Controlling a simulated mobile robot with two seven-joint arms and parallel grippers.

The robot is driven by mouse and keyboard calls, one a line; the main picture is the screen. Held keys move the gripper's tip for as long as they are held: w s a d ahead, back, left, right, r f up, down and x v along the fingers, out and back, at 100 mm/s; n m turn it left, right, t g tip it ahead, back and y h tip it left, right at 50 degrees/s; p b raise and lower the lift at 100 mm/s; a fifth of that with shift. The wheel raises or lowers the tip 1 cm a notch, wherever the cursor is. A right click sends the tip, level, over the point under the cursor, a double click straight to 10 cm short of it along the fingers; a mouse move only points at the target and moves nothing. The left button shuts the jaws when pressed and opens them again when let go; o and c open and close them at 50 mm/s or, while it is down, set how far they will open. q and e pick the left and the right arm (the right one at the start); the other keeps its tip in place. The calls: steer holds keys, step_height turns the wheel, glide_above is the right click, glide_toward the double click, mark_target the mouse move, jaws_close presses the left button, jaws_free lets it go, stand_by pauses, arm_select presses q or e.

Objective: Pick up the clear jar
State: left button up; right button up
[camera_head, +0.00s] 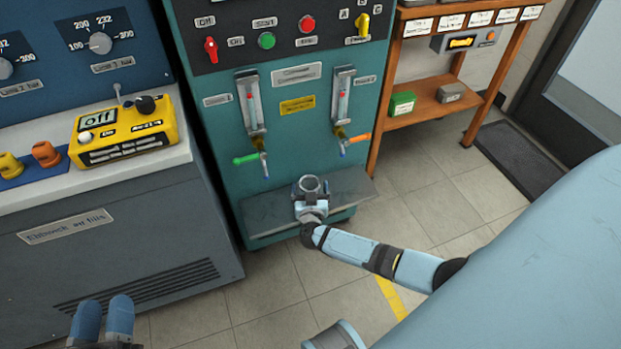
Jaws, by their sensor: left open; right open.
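The clear jar (311,184) stands upright at the grey ledge of the teal machine, below and between its two taps. My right gripper (310,200) is at the jar, with its light-blue fingers apart on either side of it. The gripper hides the lower part of the jar, so I cannot tell whether the fingers touch it. My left gripper (102,312) is open and empty at the bottom left, in front of the dark grey cabinet and far from the jar.
The ledge (262,215) is bare on both sides of the jar. A tap with a green handle (246,159) and one with an orange handle (358,140) hang above it. A yellow box (125,135) sits on the left bench. A wooden shelf (425,110) stands at the right.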

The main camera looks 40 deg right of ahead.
arm_select(q)
steer(key=shift+s+f, duration=0.1)
steer(key=shift+f, duration=0.05)
arm_select(e)
steer(key=shift+c, duration=1.3)
steer(key=c, duration=0.8)
arm_select(q)
steer(key=shift+a+f, duration=0.15)
steer(key=shift+a, duration=0.05)
arm_select(e)
steer(key=shift+o, duration=0.2)
steer(key=shift+r, duration=0.15)
